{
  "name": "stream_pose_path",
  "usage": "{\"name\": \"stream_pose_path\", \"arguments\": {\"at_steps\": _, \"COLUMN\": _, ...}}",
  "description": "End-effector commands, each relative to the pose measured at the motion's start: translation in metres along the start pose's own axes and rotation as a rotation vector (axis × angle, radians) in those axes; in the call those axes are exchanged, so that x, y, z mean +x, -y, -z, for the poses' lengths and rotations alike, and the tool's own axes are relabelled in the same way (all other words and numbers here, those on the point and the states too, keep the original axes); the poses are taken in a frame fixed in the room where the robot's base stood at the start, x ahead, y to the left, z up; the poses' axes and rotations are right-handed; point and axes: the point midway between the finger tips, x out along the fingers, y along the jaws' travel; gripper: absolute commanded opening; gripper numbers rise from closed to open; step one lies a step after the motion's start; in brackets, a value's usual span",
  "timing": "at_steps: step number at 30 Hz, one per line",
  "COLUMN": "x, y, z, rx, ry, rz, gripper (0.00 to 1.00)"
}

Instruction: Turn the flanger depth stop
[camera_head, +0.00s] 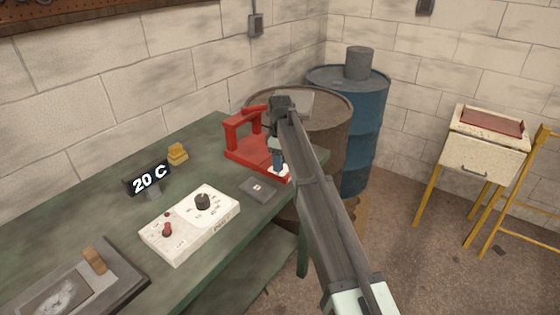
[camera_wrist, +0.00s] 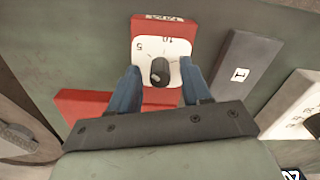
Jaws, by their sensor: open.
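The flanger is a red frame (camera_head: 240,134) at the far right end of the green bench. In the wrist view its red base (camera_wrist: 142,26) carries a white dial plate (camera_wrist: 178,47) with a dark knob (camera_wrist: 159,71), marked 5 and 10. My gripper (camera_wrist: 158,66) is open, with one blue finger on each side of the knob. I cannot tell whether the fingers touch it. In the head view my gripper (camera_head: 277,165) points down over the flanger's front, and my arm hides the knob.
A dark plate (camera_head: 259,188) and a white control box (camera_head: 190,224) with knobs lie on the bench (camera_head: 95,199). A "20 C" display (camera_head: 148,180) and a yellow block (camera_head: 177,153) stand behind. Barrels (camera_head: 347,105) stand just beyond the bench end.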

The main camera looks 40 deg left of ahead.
Motion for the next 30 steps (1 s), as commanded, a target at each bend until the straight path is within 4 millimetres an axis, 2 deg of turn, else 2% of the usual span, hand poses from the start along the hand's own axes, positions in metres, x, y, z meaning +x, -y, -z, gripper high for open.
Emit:
{"name": "stream_pose_path", "arguments": {"at_steps": 5, "x": -0.013, "y": -0.001, "z": 0.000, "rx": 0.000, "ry": -0.001, "rz": -0.001, "gripper": 0.48}}
{"name": "stream_pose_path", "arguments": {"at_steps": 21, "x": -0.111, "y": -0.001, "z": 0.001, "rx": 0.000, "ry": -0.001, "rz": -0.002, "gripper": 0.48}}
{"name": "stream_pose_path", "arguments": {"at_steps": 24, "x": -0.123, "y": -0.001, "z": 0.001, "rx": 0.000, "ry": 0.000, "rz": -0.001, "gripper": 0.48}}
{"name": "stream_pose_path", "arguments": {"at_steps": 30, "x": -0.136, "y": 0.000, "z": 0.000, "rx": 0.000, "ry": 0.000, "rz": 0.000, "gripper": 0.48}}
